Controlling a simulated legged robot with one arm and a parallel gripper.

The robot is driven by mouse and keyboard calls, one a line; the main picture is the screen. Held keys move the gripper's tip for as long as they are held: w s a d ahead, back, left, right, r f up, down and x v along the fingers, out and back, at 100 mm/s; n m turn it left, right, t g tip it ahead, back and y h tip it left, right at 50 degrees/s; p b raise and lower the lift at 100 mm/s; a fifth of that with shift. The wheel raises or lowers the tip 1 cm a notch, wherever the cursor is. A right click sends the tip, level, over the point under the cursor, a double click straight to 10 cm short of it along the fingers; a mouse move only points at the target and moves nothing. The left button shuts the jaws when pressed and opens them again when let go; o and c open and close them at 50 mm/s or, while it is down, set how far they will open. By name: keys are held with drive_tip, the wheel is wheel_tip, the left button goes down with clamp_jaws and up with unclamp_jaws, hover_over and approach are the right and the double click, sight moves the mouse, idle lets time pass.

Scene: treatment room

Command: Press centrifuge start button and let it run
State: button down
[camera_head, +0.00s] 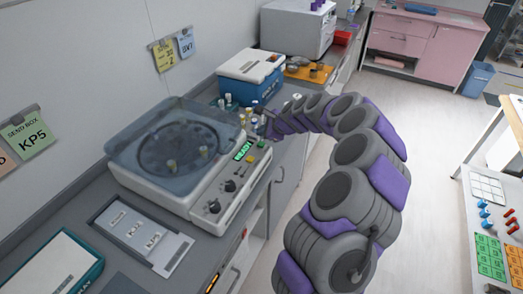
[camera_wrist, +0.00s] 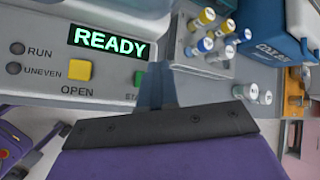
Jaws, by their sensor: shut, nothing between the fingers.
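The centrifuge (camera_head: 150,185) stands on the counter at the left in the head view, its clear bluish lid down over a rotor holding a few tubes. Its display (camera_wrist: 110,42) reads READY in green in the wrist view. A yellow button (camera_wrist: 80,69) is labelled OPEN, beside the RUN and UNEVEN lamps. My gripper is shut and empty, over the right end of the panel. Whether it touches the panel I cannot tell.
Several capped vials (camera_wrist: 207,17) stand in a rack right beside the panel. A blue and white cooler box (camera_head: 250,75) is behind them. A side table (camera_head: 485,187) with coloured items stands at the right; the floor between is clear.

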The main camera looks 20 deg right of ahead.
sight(261, 145)
drive_tip(key=shift+a+f, duration=0.2)
drive_tip(key=shift+f, duration=0.7)
drive_tip(key=shift+d+f, duration=0.1)
drive_tip(key=shift+f, duration=0.15)
drive_tip(key=shift+d, duration=0.15)
